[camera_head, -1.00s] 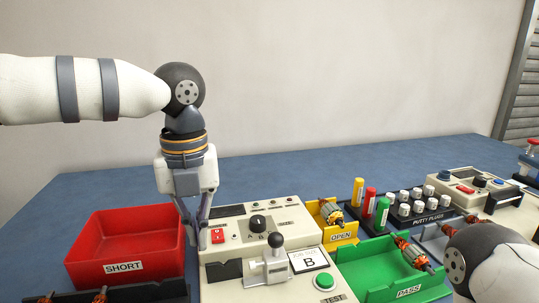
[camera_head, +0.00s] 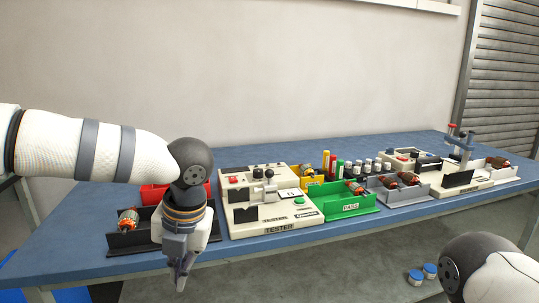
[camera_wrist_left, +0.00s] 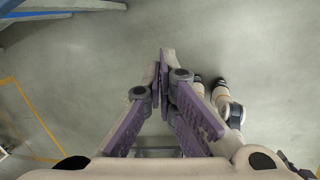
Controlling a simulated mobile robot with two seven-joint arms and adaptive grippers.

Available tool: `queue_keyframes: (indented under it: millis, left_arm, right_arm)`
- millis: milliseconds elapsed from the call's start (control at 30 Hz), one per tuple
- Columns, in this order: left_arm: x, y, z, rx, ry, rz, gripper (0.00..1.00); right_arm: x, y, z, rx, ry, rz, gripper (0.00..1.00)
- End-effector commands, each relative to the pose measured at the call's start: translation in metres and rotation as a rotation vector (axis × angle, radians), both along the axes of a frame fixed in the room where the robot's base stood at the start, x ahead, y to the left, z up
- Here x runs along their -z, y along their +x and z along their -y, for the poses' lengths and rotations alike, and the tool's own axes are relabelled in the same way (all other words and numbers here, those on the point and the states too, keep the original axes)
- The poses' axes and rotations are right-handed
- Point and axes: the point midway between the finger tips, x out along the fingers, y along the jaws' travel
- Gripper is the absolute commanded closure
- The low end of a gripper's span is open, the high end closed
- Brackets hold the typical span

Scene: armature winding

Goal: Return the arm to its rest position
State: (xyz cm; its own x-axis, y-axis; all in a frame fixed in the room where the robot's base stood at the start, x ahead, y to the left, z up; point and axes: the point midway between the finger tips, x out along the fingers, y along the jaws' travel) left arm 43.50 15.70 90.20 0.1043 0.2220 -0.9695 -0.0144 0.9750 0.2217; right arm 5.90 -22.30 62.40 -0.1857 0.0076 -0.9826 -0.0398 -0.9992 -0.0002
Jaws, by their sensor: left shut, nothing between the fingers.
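My left gripper (camera_head: 181,272) hangs pointing down in front of the table's front edge in the head view. In the left wrist view its fingers (camera_wrist_left: 164,75) meet at the tips, with nothing between them, above grey floor.
The blue table (camera_head: 60,235) holds a black tray (camera_head: 120,242) with an armature, a mostly hidden red bin (camera_head: 155,194), the tester (camera_head: 245,216), a green PASS bin (camera_head: 340,207), a yellow bin (camera_head: 309,181) and grey trays. Blue-lidded jars (camera_head: 415,277) stand on the floor. Floor in front is open.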

Motion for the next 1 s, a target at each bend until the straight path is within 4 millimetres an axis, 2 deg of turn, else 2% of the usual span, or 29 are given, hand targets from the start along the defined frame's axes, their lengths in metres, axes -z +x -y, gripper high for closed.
queue_keyframes:
  millis: [33, 133, 233, 267, 300, 367, 433, 467, 500, 600, 700, 800, 1000]
  left_arm:
    - [0.032, -0.001, -0.012, 0.127, 0.091, -0.007, 1.0]
    - [0.096, -0.007, -0.035, 0.504, 0.288, -0.033, 1.0]
    - [0.168, -0.036, -0.048, 1.047, 0.449, -0.12, 1.0]
    - [0.188, -0.05, -0.048, 1.227, 0.476, -0.154, 1.0]
    - [0.214, -0.074, -0.049, 1.461, 0.493, -0.203, 1.0]
    - [0.245, -0.116, -0.048, 1.792, 0.479, -0.27, 1.0]
    - [0.27, -0.171, -0.047, 2.142, 0.413, -0.333, 1.0]
    - [0.278, -0.195, -0.048, 2.278, 0.371, -0.352, 1.0]
    - [0.285, -0.228, -0.049, 2.446, 0.306, -0.374, 1.0]
    - [0.289, -0.3, -0.056, 2.777, 0.125, -0.39, 1.0]
    - [0.284, -0.348, -0.062, 2.985, -0.028, -0.374, 1.0]
    - [0.279, -0.372, -0.065, 3.083, -0.115, -0.356, 1.0]
    - [0.277, -0.377, -0.066, 3.108, -0.137, -0.347, 1.0]
  right_arm:
    - [0.001, 0.001, 0.0, 0.0, 0.0, 0.002, 1.0]
    - [0.001, 0.002, 0.0, 0.0, 0.0, 0.005, 1.0]
    - [0.001, 0.002, 0.0, 0.0, 0.0, 0.004, 1.0]
    - [0.001, 0.001, 0.0, 0.0, 0.0, 0.003, 1.0]
    - [0.001, 0.001, 0.0, 0.0, 0.0, 0.002, 1.0]
    - [0.001, 0.001, 0.0, 0.0, 0.0, 0.002, 1.0]
    - [0.001, 0.001, 0.0, 0.0, 0.0, 0.002, 1.0]
    - [0.001, 0.001, 0.0, 0.0, 0.0, 0.002, 1.0]
    - [0.001, 0.001, 0.0, 0.0, 0.0, 0.003, 1.0]
    - [0.001, 0.001, 0.0, 0.0, 0.0, 0.003, 1.0]
    - [0.001, 0.001, 0.0, 0.0, 0.0, 0.003, 1.0]
    - [0.001, 0.001, 0.0, 0.0, 0.0, 0.003, 1.0]
    - [0.001, 0.001, 0.0, 0.0, 0.0, 0.003, 1.0]
